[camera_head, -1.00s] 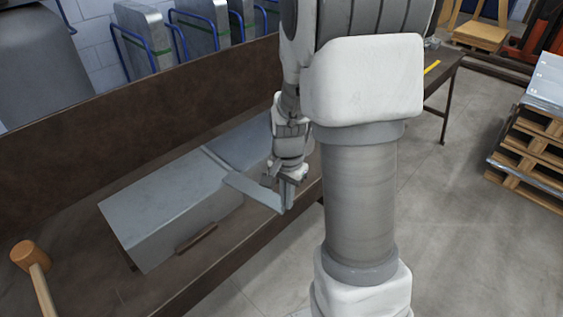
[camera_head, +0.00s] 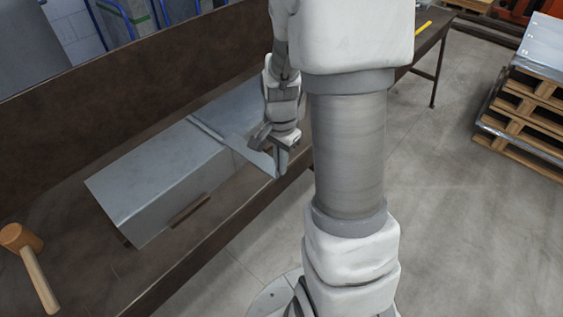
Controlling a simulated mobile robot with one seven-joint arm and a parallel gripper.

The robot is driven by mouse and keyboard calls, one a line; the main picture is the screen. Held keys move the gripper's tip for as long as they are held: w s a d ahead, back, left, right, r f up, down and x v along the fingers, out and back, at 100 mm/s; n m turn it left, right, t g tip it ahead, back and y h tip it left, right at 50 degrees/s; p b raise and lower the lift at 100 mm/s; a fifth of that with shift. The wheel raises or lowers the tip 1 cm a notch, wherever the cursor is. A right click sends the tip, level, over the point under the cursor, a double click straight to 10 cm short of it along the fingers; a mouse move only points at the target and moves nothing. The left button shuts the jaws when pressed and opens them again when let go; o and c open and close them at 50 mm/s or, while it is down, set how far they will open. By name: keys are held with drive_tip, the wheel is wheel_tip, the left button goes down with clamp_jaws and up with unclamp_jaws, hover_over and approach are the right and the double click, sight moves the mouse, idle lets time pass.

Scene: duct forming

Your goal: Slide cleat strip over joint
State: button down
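Two grey sheet-metal duct sections lie end to end on the brown workbench: a near-left section (camera_head: 155,185) and a far-right section (camera_head: 232,112). A narrow joint line (camera_head: 203,128) runs across the top between them. My gripper (camera_head: 279,168) is at the right end of the joint, above the bench's front edge. It is shut on one end of a thin grey cleat strip (camera_head: 250,153), which slants from the gripper up-left toward the joint. The strip's far end seems to meet the joint line; whether it is engaged there I cannot tell.
A wooden mallet (camera_head: 30,265) lies on the bench (camera_head: 75,225) at left. A small brown block (camera_head: 189,211) sits against the duct's front side. The bench has a raised back board (camera_head: 120,85). Pallets (camera_head: 520,115) stand on the floor at right.

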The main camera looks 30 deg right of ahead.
sight(271, 166)
drive_tip(key=shift+f, duration=0.15)
drive_tip(key=shift+f, duration=0.3)
drive_tip(key=shift+f+b, duration=0.3)
drive_tip(key=shift+b, duration=0.15)
idle(0.9)
drive_tip(key=shift+w+a, duration=0.1)
drive_tip(key=shift+w, duration=0.05)
idle(1.1)
drive_tip(key=shift+w+a, duration=0.1)
drive_tip(key=shift+w, duration=0.25)
drive_tip(key=shift+w, duration=0.1)
idle(0.6)
drive_tip(key=shift+w+a, duration=0.2)
drive_tip(key=shift+w, duration=0.15)
drive_tip(key=shift+w+p, duration=0.1)
drive_tip(key=shift+p, duration=0.2)
idle(0.3)
drive_tip(key=shift+w+a, duration=0.15)
drive_tip(key=shift+w, duration=0.25)
